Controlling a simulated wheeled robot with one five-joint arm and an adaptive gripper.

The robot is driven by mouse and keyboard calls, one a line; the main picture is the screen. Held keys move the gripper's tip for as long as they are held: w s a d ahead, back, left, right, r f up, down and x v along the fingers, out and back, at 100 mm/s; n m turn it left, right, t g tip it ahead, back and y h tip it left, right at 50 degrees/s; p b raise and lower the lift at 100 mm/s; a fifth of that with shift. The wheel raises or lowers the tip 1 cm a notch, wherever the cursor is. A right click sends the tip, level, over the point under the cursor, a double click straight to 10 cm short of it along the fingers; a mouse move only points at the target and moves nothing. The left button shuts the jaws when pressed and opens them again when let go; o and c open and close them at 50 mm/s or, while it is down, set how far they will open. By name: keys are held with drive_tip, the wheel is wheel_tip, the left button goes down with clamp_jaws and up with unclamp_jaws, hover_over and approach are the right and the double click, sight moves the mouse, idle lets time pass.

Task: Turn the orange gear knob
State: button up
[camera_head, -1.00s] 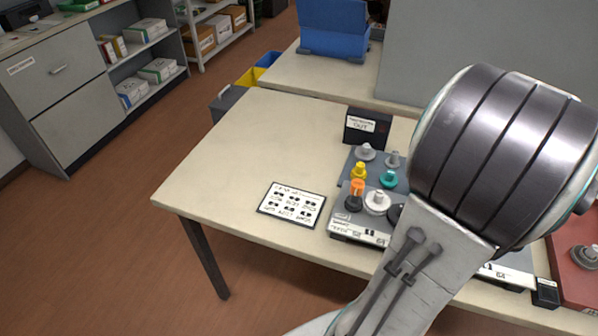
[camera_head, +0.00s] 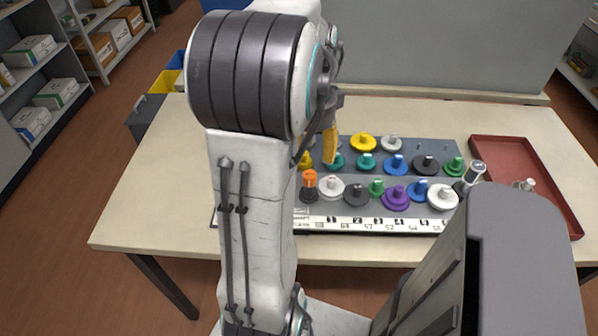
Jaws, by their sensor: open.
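The orange gear knob (camera_head: 309,179) stands upright on a dark round base at the front left of a grey board (camera_head: 340,210) with many coloured gears, just right of my white arm. My gripper (camera_head: 330,146) hangs above the back left of the board, behind the orange knob and apart from it. It is seen from behind with a yellow finger pointing down; the arm hides much of it. It is open and I see nothing held in it.
Several gears crowd around the orange knob, with a white one (camera_head: 331,186) close on its right. A red tray (camera_head: 526,160) with small metal parts lies at the right. The left table (camera_head: 160,190) is clear. A grey partition (camera_head: 440,50) stands behind.

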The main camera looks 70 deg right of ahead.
sight(309, 174)
drive_tip(key=m, duration=0.2)
drive_tip(key=shift+a+m, duration=0.2)
drive_tip(key=shift+m, duration=0.2)
drive_tip(key=shift+f+m, duration=0.25)
drive_tip(key=shift+m, duration=0.15)
drive_tip(key=shift+f+b, duration=0.5)
drive_tip(key=shift+f, duration=2.95)
clamp_jaws()
